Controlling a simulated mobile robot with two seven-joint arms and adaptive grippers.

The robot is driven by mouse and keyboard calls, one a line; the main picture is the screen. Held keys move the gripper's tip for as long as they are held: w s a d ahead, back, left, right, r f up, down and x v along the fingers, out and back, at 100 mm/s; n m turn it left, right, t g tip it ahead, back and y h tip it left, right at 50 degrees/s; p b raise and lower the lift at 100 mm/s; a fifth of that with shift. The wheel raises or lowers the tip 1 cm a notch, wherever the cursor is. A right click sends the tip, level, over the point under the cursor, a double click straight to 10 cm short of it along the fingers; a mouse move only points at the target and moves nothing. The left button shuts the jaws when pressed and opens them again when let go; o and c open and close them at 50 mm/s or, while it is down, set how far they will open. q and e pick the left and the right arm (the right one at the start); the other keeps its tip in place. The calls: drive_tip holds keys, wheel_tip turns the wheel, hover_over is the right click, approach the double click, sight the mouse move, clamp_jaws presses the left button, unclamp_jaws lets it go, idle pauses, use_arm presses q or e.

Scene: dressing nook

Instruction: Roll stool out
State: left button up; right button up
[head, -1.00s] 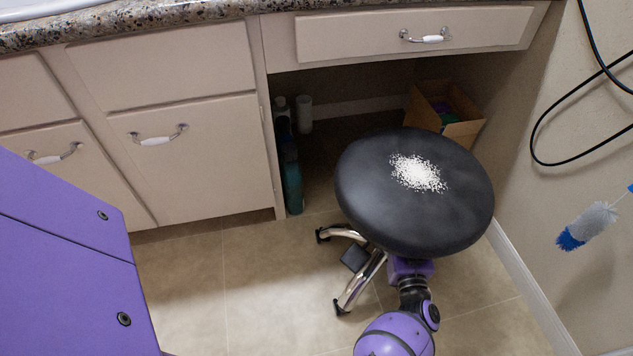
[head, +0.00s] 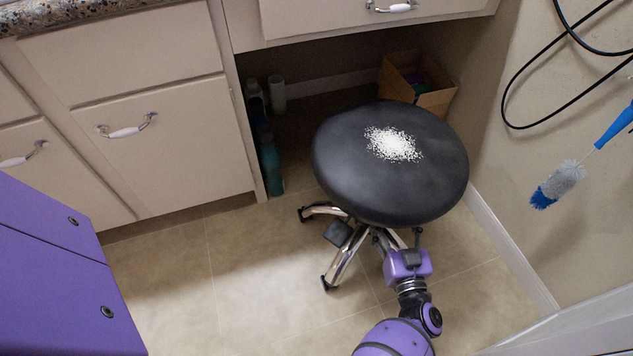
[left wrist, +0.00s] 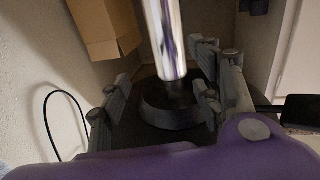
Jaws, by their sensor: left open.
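The stool has a round black seat (head: 390,185) and a chrome base with casters (head: 342,262). It stands partly under the counter, upright on the tiled floor. My left gripper (head: 408,240) is low at the near side of the stool, just beyond the seat's front edge. In the left wrist view its fingers (left wrist: 163,85) are spread apart, with the chrome post (left wrist: 165,35) and dark hub (left wrist: 170,110) showing between them. I cannot tell whether the fingers reach around the post. The seat hides the post in the head view. My right gripper is not in view.
A heap of white grains (head: 393,144) lies on the seat. Bottles (head: 270,165) and a cardboard box (head: 437,100) stand under the counter. Cabinets (head: 150,130) are left; a wall with a hanging brush (head: 560,182) is right. The floor (head: 250,275) left of the stool is clear.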

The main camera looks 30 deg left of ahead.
use_arm(q)
drive_tip(key=shift+s+a+f, duration=0.2)
drive_tip(key=shift+a+f, duration=0.15)
drive_tip(key=shift+a, duration=0.15)
drive_tip(key=shift+s+a+f, duration=0.15)
drive_tip(key=shift+a+f, duration=0.15)
drive_tip(key=shift+a, duration=0.2)
drive_tip(key=x, duration=0.9)
drive_tip(key=shift+r, duration=0.2)
drive_tip(key=shift+w+a, duration=0.45)
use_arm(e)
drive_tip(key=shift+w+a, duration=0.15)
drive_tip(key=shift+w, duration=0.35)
